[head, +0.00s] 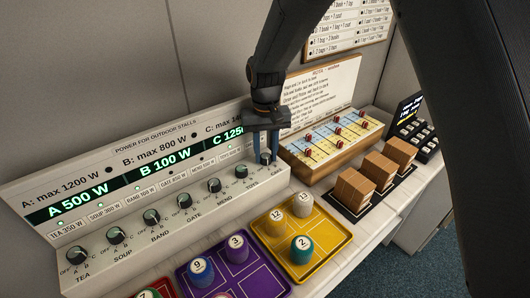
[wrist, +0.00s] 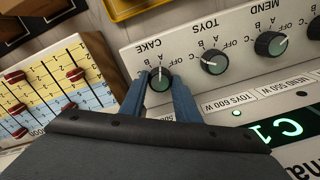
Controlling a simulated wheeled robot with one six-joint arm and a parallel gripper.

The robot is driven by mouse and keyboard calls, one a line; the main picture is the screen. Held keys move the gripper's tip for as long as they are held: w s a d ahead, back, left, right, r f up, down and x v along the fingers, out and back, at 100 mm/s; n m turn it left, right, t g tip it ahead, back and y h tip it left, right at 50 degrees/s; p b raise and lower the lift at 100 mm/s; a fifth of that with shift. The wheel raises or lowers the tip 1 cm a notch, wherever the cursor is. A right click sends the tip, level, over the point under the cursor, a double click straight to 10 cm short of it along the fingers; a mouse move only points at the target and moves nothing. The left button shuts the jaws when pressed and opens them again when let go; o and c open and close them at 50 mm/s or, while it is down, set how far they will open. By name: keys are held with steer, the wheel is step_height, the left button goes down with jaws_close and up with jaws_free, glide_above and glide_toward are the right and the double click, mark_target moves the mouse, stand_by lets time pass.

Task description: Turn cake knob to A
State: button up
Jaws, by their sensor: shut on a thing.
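The cake knob (wrist: 161,81) is the end knob of the row on the white power panel (head: 140,170). In the wrist view it is dark with a pale pointer line, pointing roughly up towards the printed letters; its exact setting is hard to read. My gripper (wrist: 161,84) has one blue finger on each side of it and is shut on it. In the head view my gripper (head: 266,150) reaches down to the panel's right end and partly hides the cake knob.
The toys knob (wrist: 214,62) is beside the cake knob. A board with red sliders (head: 335,138) stands close on the right. Wooden blocks (head: 353,190), a yellow tray (head: 335,250) and a purple tray (head: 265,281) occupy the counter in front.

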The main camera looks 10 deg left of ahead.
mark_target(266, 156)
steer(key=shift+w+r, duration=0.1)
steer(key=shift+w, duration=0.05)
steer(key=o, duration=1)
steer(key=shift+o, duration=0.2)
steer(key=shift+r+b, duration=1.15)
steer(key=shift+r, duration=2.7)
